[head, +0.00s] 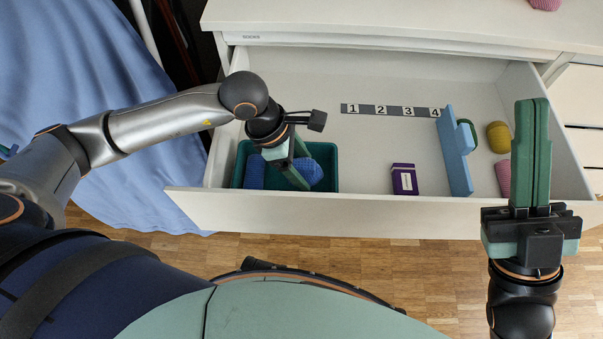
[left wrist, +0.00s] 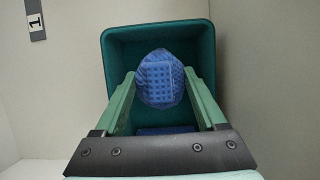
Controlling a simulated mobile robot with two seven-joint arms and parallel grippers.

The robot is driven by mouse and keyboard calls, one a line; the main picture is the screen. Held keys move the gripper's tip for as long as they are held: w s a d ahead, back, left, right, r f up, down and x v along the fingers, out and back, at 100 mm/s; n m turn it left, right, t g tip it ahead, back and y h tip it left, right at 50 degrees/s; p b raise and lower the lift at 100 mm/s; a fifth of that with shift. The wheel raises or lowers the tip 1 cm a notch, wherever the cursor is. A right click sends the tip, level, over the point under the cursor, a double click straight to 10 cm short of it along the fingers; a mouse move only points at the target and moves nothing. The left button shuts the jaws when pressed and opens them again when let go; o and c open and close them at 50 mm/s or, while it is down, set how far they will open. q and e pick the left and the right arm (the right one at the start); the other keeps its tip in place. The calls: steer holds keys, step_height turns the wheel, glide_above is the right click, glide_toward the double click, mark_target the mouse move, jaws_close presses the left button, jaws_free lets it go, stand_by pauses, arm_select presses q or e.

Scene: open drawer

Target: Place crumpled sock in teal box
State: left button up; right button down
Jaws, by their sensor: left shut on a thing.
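The crumpled sock (left wrist: 160,75) is blue with a checked pattern and sits between the fingers of my left gripper (left wrist: 160,90). It also shows in the head view (head: 311,173), partly hidden by the gripper (head: 297,178). My left gripper points down over the teal box (head: 331,158), with its fingers shut on the sock within the box's outline. Whether the sock touches the box floor is unclear. Another blue item (head: 254,173) lies in the left part of the box. My right gripper (head: 532,102) is shut and empty, pointing up near the drawer's right front.
The open drawer (head: 380,213) holds a number strip (head: 391,111), a purple box (head: 404,180), a light blue divider (head: 455,155), a yellow rolled item (head: 498,136) and a pink one (head: 503,175). The drawer's middle has free floor. Blue cloth (head: 130,190) hangs at left.

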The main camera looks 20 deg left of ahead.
mark_target(296, 166)
arm_select(q)
steer(key=shift+f, duration=1.55)
arm_select(e)
steer(key=shift+f, duration=0.5)
arm_select(q)
steer(key=shift+f+b, duration=0.15)
steer(key=shift+b, duration=0.25)
steer(key=o, duration=1.3)
arm_select(e)
steer(key=shift+f, duration=0.1)
arm_select(q)
steer(key=shift+a+r+p, duration=0.15)
steer(key=shift+r+p, duration=0.15)
steer(key=shift+r, duration=0.2)
steer(key=p+v, duration=0.2)
steer(key=v, duration=0.5)
steer(key=shift+r, duration=0.15)
steer(key=shift+p+v, duration=0.45)
steer(key=shift+v, duration=1.55)
arm_select(e)
steer(key=shift+w+d+f+m+h, duration=0.15)
steer(key=shift+w+f+m+h, duration=0.1)
steer(key=shift+w+m+h, duration=0.65)
steer(key=shift+w+d+f+m+h, duration=0.2)
steer(key=shift+w+m+h, duration=0.4)
steer(key=shift+h, duration=0.5)
